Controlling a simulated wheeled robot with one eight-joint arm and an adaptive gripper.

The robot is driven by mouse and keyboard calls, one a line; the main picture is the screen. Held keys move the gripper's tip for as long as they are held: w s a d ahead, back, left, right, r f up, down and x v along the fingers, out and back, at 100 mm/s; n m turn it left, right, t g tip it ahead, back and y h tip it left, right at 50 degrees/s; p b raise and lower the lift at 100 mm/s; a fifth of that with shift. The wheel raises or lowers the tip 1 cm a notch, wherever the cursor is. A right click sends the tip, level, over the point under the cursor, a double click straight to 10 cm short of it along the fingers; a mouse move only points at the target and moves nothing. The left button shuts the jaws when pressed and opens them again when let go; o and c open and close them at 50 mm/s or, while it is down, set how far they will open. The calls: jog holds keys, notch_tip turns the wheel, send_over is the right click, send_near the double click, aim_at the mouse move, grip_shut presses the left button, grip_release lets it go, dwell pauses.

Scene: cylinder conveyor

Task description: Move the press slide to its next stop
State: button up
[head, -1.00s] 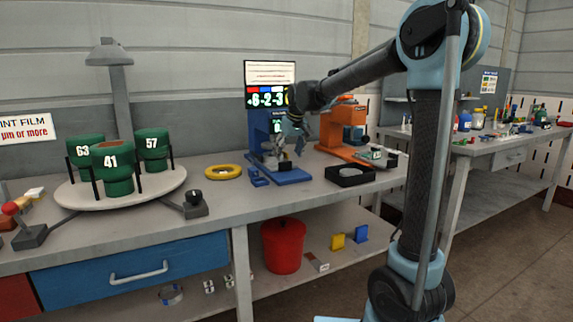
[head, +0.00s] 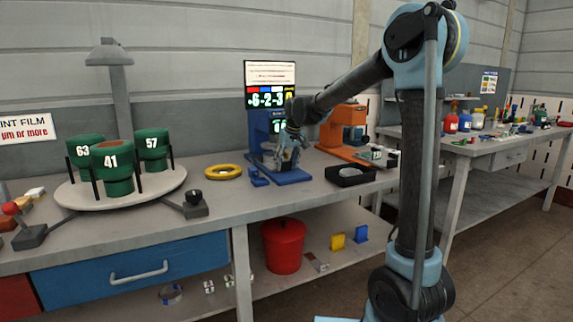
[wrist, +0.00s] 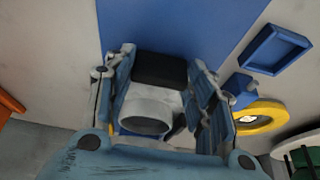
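The blue press (head: 257,128) stands at the back of the bench, and its blue base plate (head: 293,178) reaches forward. My gripper (head: 287,166) is low over this base, in front of the press. In the wrist view, my gripper's two fingers (wrist: 166,100) stand wide apart. A black block (wrist: 160,69) and a light grey cylindrical part (wrist: 147,115) lie between them, over the blue base (wrist: 185,30). These look like parts of the press slide. I cannot tell whether the fingers touch them. My gripper hides most of the slide in the head view.
A yellow ring (head: 223,172) and small blue holder (head: 258,178) lie left of the press. An orange machine (head: 345,128) and black tray (head: 350,176) stand right. A round stand (head: 75,193) carries green cups. A display (head: 270,85) hangs behind the press.

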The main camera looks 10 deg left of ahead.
jog(key=shift+c, duration=0.8)
jog(key=s+d, duration=0.3)
jog(key=s, duration=0.1)
jog(key=s+d, duration=0.3)
jog(key=s, duration=0.2)
jog(key=s+d, duration=0.4)
jog(key=s, duration=0.1)
jog(key=shift+s, duration=0.15)
jog(key=shift+f, duration=0.1)
jog(key=o, duration=1.5)
jog(key=shift+s, duration=0.1)
jog(key=shift+r, duration=0.2)
jog(key=v, duration=1.1)
jog(key=shift+s+d+r, duration=0.1)
jog(key=shift+d+r, duration=0.05)
jog(key=shift+r, duration=0.15)
